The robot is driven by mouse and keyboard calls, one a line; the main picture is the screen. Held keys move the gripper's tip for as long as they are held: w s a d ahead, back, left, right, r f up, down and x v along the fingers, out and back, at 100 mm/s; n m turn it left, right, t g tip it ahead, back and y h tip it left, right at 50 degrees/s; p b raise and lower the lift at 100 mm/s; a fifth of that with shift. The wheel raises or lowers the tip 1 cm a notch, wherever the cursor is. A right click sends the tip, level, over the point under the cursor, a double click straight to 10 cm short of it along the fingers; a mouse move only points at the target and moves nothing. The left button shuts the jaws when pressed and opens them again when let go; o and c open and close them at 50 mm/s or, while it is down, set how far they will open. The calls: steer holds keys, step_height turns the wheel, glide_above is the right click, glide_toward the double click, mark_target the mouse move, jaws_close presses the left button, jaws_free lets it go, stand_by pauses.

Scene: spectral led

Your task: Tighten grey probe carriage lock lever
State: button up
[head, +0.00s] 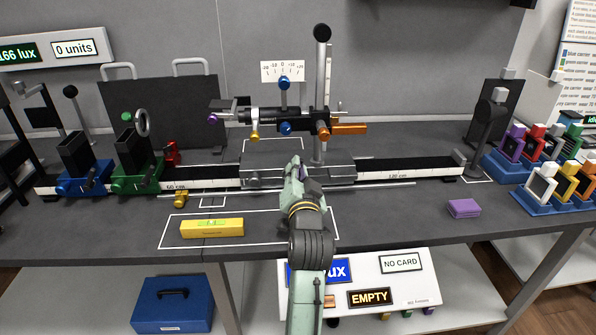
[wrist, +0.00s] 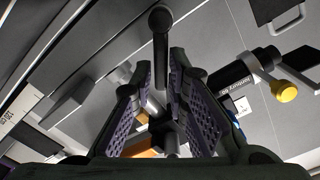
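The grey probe carriage (head: 262,178) sits on the black rail in the middle of the bench in the head view. My gripper (head: 294,165) is low in front of it and hides part of its front, so I cannot make out the lock lever there. In the wrist view my gripper (wrist: 161,85) has its two purple-padded fingers apart. A dark rod with a round black end (wrist: 160,20) lies in line with the gap between the fingertips. It looks like the lock lever, but I cannot be sure. I cannot tell whether a finger touches it.
A post with a black ball (head: 322,33) rises behind the carriage and bears a barrel with coloured knobs. Blue (head: 84,184) and green (head: 137,184) carriages stand left on the rail. A yellow level (head: 212,228) and a purple block (head: 463,208) lie on the bench front.

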steer(key=o, duration=0.3)
steer(key=shift+s, duration=0.1)
steer(key=s, duration=0.7)
steer(key=shift+s, duration=0.15)
stand_by(0.5)
